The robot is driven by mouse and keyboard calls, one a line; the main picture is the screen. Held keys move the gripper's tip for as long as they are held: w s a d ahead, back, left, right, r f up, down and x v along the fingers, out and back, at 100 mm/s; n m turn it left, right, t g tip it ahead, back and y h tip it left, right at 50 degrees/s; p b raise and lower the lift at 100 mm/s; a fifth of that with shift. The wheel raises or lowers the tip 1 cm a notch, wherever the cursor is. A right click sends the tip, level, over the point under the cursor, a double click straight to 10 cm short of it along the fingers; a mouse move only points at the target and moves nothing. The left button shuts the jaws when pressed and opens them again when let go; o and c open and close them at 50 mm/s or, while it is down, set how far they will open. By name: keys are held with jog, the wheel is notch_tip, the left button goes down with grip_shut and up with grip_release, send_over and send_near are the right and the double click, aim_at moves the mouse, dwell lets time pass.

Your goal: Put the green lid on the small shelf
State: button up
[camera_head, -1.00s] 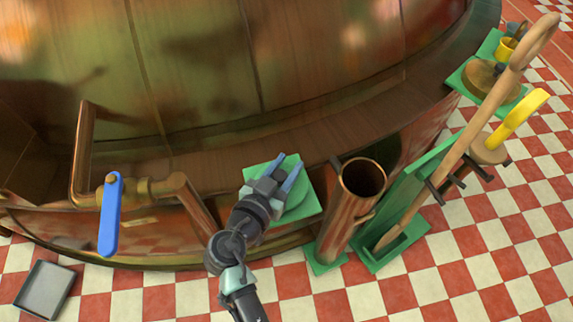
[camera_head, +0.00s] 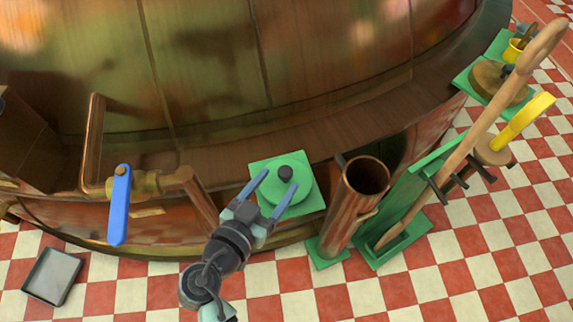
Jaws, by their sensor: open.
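The green lid (camera_head: 301,190) is a round disc with a dark knob (camera_head: 285,172). It lies flat on the small square green shelf (camera_head: 315,208) at the side of the copper kettle. My gripper (camera_head: 272,192) is open, with its two blue fingers spread at the lower left of the knob. The fingers reach over the near left part of the lid and shelf in the picture. Nothing is held between them. I cannot tell whether a finger touches the lid.
The copper kettle (camera_head: 330,70) fills the back. A blue-handled valve (camera_head: 119,205) is to the left. A copper tube (camera_head: 345,215) and a green rack (camera_head: 412,205) with a wooden paddle (camera_head: 460,150) stand close on the right. A grey tray (camera_head: 52,276) lies on the checkered floor.

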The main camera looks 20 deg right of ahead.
jog(key=v, duration=0.4)
jog(key=shift+a, duration=0.1)
jog(key=w+a+r+n+t+y, duration=0.2)
jog(key=w+r+t+y, duration=0.25)
jog(key=w+r, duration=0.85)
notch_tip(320, 180, up, 18)
jog(key=a+n+t+y, duration=0.2)
jog(key=n+t, duration=0.1)
jog(key=t, duration=0.2)
jog(key=s+a+r+n+t+y, duration=0.1)
jog(key=s+r+n+t, duration=0.1)
jog(key=r, duration=0.6)
jog(key=s+a+r+n+t+y, duration=0.1)
jog(key=s+r+t, duration=0.3)
jog(key=r, duration=0.5)
jog(key=s+a+r+n+t+y, duration=0.1)
jog(key=s+r+n+t+y, duration=0.1)
jog(key=s+r, duration=0.3)
notch_tip(320, 180, up, 4)
jog(key=shift+s+r+n+t+y, duration=0.1)
jog(key=shift+s+n+t+y, duration=0.25)
jog(key=shift+t+y, duration=0.2)
